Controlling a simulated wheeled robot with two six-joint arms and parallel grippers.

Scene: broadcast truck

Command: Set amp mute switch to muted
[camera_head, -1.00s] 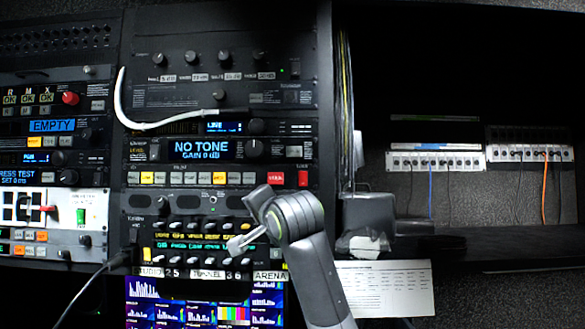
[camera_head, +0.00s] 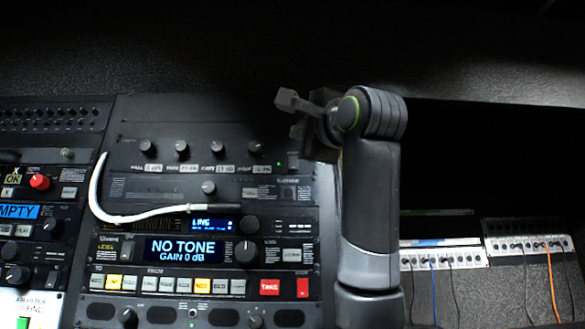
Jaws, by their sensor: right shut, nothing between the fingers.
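My right gripper (camera_head: 287,100) is shut and empty. It is raised at the upper right of the dark grey top rack panel (camera_head: 140,130), its fingers pointing left. The panel has a row of knobs (camera_head: 181,149), white labels below them, another knob (camera_head: 208,187) lower down and a small green light (camera_head: 280,164). A small dark part (camera_head: 293,161) shows at its right end, below the gripper; I cannot tell whether it is the amp mute switch or how it is set. My right forearm hides the area right of the rack. My left gripper is out of view.
A white cable (camera_head: 150,213) loops across the front below the top panel. Beneath are a NO TONE display (camera_head: 185,250), a row of buttons and a red TAKE button (camera_head: 270,287). Patch strips with cables (camera_head: 440,259) are at the right.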

